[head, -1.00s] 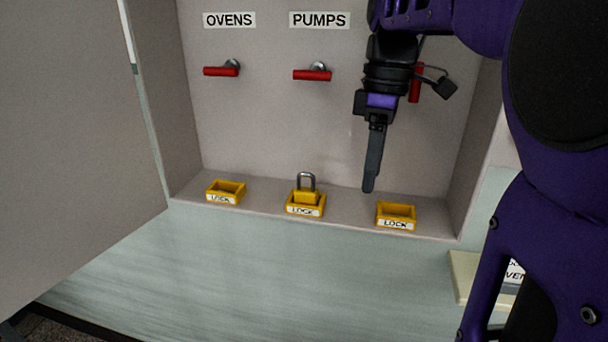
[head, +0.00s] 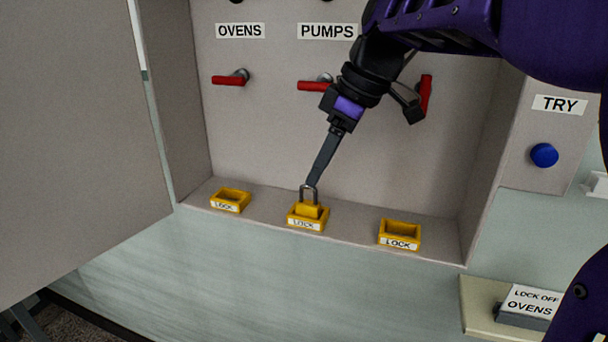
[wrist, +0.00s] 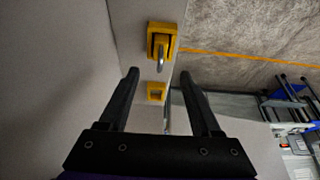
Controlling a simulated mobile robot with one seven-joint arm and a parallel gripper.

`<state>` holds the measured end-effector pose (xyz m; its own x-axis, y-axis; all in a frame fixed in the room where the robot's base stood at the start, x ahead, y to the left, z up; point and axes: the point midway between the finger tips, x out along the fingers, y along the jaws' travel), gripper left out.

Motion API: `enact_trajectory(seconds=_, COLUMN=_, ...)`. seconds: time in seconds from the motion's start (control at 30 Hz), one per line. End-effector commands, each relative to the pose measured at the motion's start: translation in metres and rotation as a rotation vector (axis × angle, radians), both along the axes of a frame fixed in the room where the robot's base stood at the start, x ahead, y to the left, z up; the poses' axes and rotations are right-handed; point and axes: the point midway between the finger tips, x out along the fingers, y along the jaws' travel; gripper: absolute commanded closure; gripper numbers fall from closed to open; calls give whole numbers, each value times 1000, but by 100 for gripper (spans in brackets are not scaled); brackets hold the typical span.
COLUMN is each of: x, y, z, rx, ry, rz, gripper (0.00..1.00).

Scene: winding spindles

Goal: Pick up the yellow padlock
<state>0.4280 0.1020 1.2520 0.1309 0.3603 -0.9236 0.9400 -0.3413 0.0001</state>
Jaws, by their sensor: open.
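The yellow padlock (head: 308,211) stands upright in the middle yellow holder labelled LOCK (head: 307,224), its metal shackle pointing up. In the wrist view the padlock (wrist: 161,48) shows beyond the fingertips, near the top middle, with its shackle towards me. My gripper (head: 313,183) points down and left, its tip at the shackle's top in the head view; I cannot tell whether it touches. In the wrist view my gripper (wrist: 159,82) is open, with nothing between its fingers.
Empty yellow holders stand on the ledge at left (head: 230,201) and right (head: 400,235). Red handles (head: 230,80) stick out of the back panel under OVENS and PUMPS. A cabinet door (head: 75,120) stands open at left. A blue button (head: 544,155) is at right.

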Motion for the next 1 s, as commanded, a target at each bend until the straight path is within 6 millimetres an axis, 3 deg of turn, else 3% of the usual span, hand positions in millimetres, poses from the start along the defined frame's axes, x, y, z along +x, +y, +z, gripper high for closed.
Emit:
enact_trajectory(seconds=0.17, x=1, y=5, z=-13, rx=-1, ry=1, rz=1, gripper=35)
enact_trajectory(seconds=0.5, x=8, y=22, z=-58, rx=-2, ry=1, rz=1, gripper=35)
enact_trajectory(seconds=0.8, x=9, y=24, z=-62, rx=-1, ry=0, rz=0, gripper=35)
enact_trajectory(seconds=1.0, x=9, y=24, z=-62, rx=-1, ry=0, rz=0, gripper=71)
